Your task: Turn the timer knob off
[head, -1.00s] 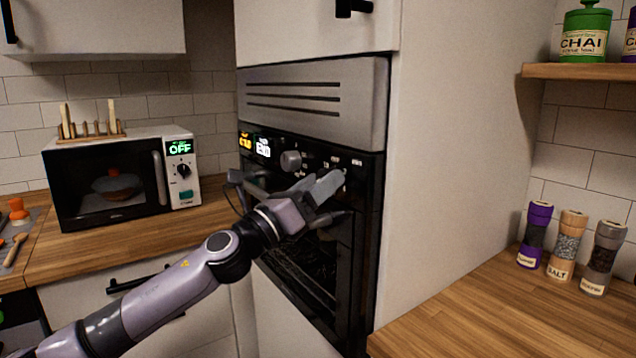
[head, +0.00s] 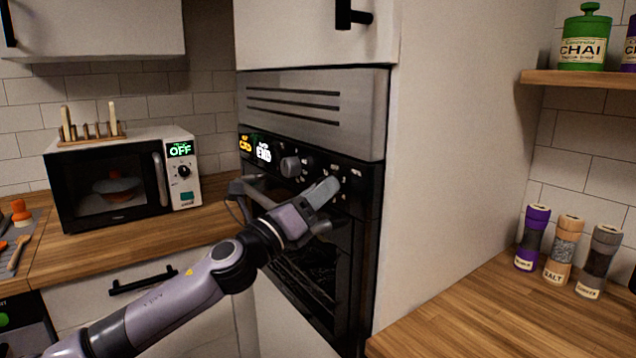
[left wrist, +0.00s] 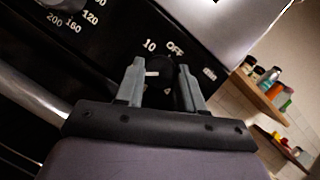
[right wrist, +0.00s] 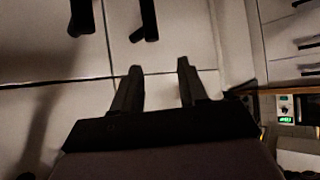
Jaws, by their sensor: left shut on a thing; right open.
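The timer knob (left wrist: 163,76) is dark and sits on the black oven panel (left wrist: 105,50), between the fingers of my left gripper (left wrist: 161,80) in the left wrist view. A small white mark shows at its left side. The printed labels "10", "OFF", "4" and "Min" surround it. In the head view my left gripper (head: 326,192) is at the right part of the oven's control panel, shut on the knob and hiding it. My right gripper (right wrist: 157,75) is open and empty in the right wrist view.
A temperature knob (head: 290,166) stands left of my left gripper, beside lit displays (head: 255,148). The oven door handle (left wrist: 30,110) runs below the panel. A microwave (head: 120,185) stands on the left counter. White fronts with black handles (right wrist: 82,15) face my right gripper.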

